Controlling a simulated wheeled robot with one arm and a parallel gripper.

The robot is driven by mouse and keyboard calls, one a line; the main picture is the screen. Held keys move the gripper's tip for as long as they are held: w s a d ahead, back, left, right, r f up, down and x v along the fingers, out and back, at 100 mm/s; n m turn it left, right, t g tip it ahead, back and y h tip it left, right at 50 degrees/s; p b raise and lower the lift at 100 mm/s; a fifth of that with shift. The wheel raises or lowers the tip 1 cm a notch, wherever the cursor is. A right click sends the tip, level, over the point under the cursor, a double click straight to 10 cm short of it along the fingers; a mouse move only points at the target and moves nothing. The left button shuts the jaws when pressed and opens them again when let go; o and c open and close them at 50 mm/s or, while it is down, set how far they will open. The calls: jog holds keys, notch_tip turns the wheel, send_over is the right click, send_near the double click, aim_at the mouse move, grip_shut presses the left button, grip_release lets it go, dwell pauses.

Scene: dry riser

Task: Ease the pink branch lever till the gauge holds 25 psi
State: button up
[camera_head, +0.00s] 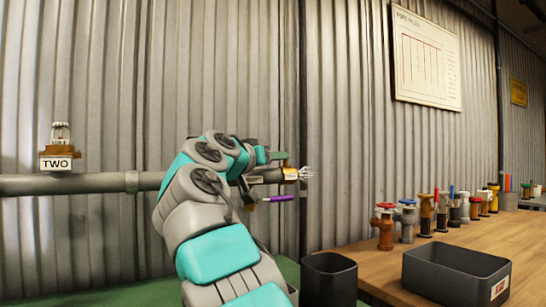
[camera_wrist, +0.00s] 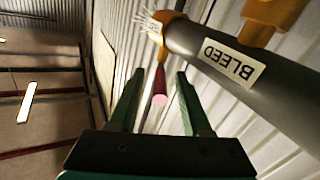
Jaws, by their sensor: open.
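The branch lever looks purple in the head view (camera_head: 279,198), below the grey pipe's right end. In the wrist view the lever (camera_wrist: 160,90) looks red with a pink end facing the camera. My gripper (camera_wrist: 158,74) is open, with one green finger on each side of the lever; I see gaps at both sides and no clear contact. In the head view my arm hides most of the gripper. The pipe (camera_wrist: 205,50) beside the fingers carries an upside-down BLEED label (camera_wrist: 228,62). I cannot make out a gauge or its reading in either view.
The grey pipe (camera_head: 100,183) runs along the corrugated wall. A TWO-labelled fitting (camera_head: 60,158) sits on it at left. At right, a wooden table (camera_head: 390,262) holds several valves (camera_head: 384,228) and a dark bin (camera_head: 455,275). Another dark bin (camera_head: 329,280) stands beside the table.

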grip_shut()
dwell(0.3)
dwell(1.1)
